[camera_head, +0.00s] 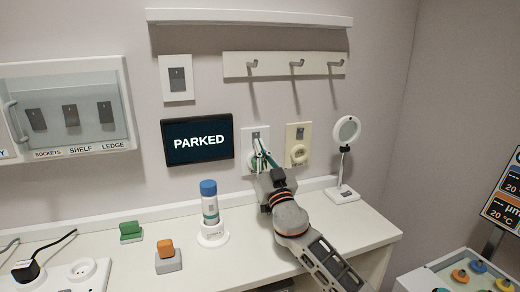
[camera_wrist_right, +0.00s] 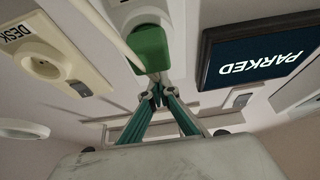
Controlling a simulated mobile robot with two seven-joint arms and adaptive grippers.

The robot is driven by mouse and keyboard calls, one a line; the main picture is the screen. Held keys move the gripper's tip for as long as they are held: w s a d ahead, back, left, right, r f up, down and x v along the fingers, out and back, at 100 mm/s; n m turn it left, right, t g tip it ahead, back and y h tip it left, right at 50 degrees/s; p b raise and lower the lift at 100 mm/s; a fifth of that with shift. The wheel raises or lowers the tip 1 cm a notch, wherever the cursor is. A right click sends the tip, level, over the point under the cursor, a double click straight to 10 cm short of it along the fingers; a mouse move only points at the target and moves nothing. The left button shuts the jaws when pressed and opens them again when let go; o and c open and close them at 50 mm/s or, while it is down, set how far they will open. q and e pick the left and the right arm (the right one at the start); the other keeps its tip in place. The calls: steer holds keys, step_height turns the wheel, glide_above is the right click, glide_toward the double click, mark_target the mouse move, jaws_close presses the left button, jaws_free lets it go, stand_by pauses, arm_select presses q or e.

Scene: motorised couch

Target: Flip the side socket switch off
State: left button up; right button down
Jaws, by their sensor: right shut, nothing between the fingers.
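A white socket plate (camera_head: 247,166) on the wall, left of the beige plate, has a small grey rocker switch (camera_head: 256,135) near its top. No label on it is readable. The beige plate (camera_head: 291,131) has its own switch and socket, and reads DESK in the wrist view (camera_wrist_right: 50,52). A green plug (camera_wrist_right: 150,48) sits in the white plate's socket, with a pale cord. My right gripper (camera_head: 261,143) is shut and empty, its green fingertips (camera_wrist_right: 156,88) in front of the white plate, close to its switch. Contact cannot be told. My left gripper is out of view.
A PARKED screen (camera_head: 197,141) hangs left of the plate. A blue-capped bottle (camera_head: 209,203), green block (camera_head: 131,231) and orange-topped block (camera_head: 167,255) stand on the white counter. A round lamp (camera_head: 346,131) stands right; a hook rail (camera_head: 285,64) is above.

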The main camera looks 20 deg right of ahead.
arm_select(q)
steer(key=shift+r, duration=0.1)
arm_select(e)
steer(key=shift+w+f+b, duration=0.4)
steer(key=shift+f+b, duration=0.2)
steer(key=shift+b, duration=0.55)
steer(key=shift+w+r, duration=0.15)
steer(key=shift+r, duration=0.3)
steer(key=shift+s+f, duration=0.4)
steer(key=shift+s, duration=0.15)
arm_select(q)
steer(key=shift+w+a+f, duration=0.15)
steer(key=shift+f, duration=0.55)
arm_select(e)
steer(key=s+f, duration=0.1)
steer(key=s, duration=1.2)
steer(key=shift+s+d, duration=0.2)
steer(key=shift+s, duration=0.15)
